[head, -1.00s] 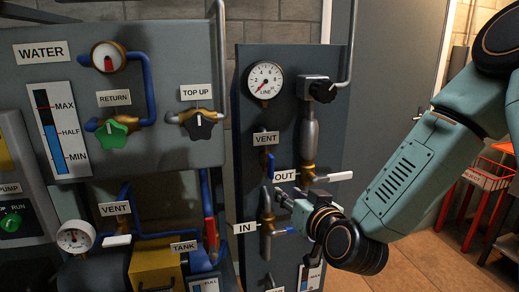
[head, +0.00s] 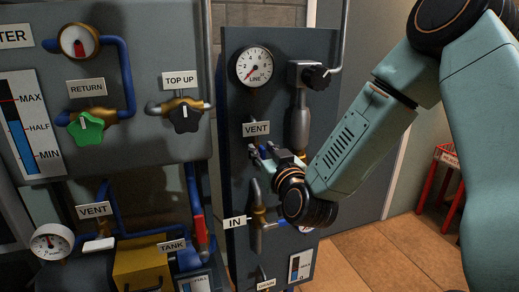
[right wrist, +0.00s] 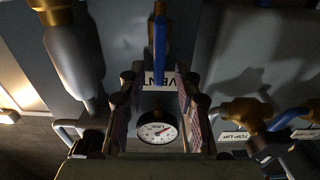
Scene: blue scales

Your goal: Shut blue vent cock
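The vent cock's blue lever (right wrist: 159,48) shows in the right wrist view, where it runs along the picture's vertical below its brass body (right wrist: 158,8). The VENT label (right wrist: 158,80) appears upside down behind the lever's end. My right gripper (right wrist: 157,85) is open, one padded finger on each side of the lever's end, with visible gaps. In the head view my right gripper (head: 262,151) is just below the VENT label (head: 256,129) on the right panel and hides most of the cock. My left gripper is not in view.
The line gauge (head: 254,67) and a black knob (head: 317,77) sit above on the same panel. The left panel carries a green return knob (head: 86,127) and a black top-up knob (head: 186,117). A red stand (head: 445,172) is on the floor at right.

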